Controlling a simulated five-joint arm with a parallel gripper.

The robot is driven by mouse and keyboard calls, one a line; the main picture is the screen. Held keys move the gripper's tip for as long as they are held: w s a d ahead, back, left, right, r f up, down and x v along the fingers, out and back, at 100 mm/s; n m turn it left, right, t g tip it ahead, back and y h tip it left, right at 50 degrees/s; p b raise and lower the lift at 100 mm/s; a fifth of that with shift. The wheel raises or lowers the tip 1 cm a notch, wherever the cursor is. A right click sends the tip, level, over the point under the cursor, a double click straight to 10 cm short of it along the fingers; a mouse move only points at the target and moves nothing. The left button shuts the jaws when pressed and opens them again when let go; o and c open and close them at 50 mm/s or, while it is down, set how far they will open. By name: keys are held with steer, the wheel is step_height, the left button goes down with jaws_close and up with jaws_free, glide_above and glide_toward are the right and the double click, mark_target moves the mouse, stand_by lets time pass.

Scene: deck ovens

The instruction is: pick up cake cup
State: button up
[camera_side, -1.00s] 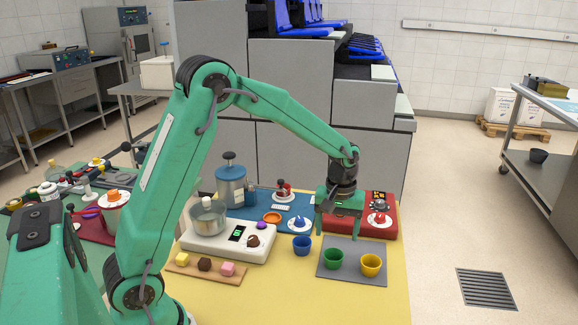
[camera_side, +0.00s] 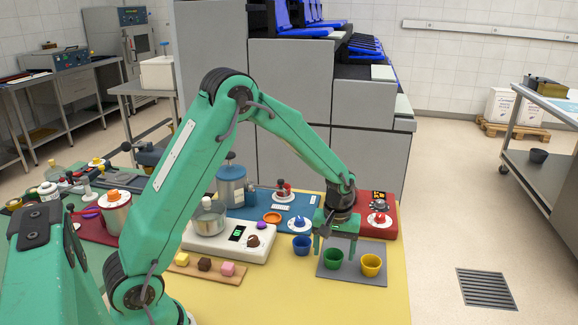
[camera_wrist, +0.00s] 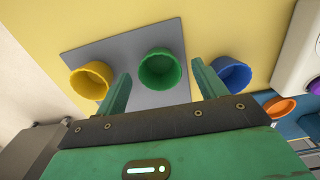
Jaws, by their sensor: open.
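Three cups stand near the front right of the yellow table. A green cup (camera_side: 333,260) and a yellow cup (camera_side: 371,265) are on a grey mat (camera_side: 352,273), and a blue cup (camera_side: 302,245) stands just left of the mat. My gripper (camera_side: 334,254) is open above the green cup, pointing down. In the wrist view, the green cup (camera_wrist: 160,69) lies between and ahead of my two fingers (camera_wrist: 160,90). The yellow cup (camera_wrist: 91,80) is outside one finger and the blue cup (camera_wrist: 230,75) outside the other. Nothing is held.
A white scale (camera_side: 228,246) with a metal pot (camera_side: 208,219) is left of the cups. A red unit (camera_side: 384,228) stands behind the mat. A wooden board (camera_side: 203,269) holds small cubes. An orange ring (camera_side: 272,217) lies nearby. The yellow tabletop in front is clear.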

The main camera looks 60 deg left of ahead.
steer(key=shift+f, duration=0.45)
steer(key=c, duration=1)
steer(key=shift+r, duration=0.15)
steer(key=shift+c, duration=0.2)
steer(key=shift+r, duration=0.5)
steer(key=r, duration=0.3)
steer(key=shift+d+r, duration=0.15)
steer(key=shift+d, duration=0.1)
steer(key=s+d+r, duration=0.5)
steer(key=d+r, duration=0.1)
steer(key=d, duration=0.3)
steer(key=shift+s+d+r, duration=0.2)
steer(key=shift+s+d, duration=0.05)
steer(key=shift+d, duration=0.15)
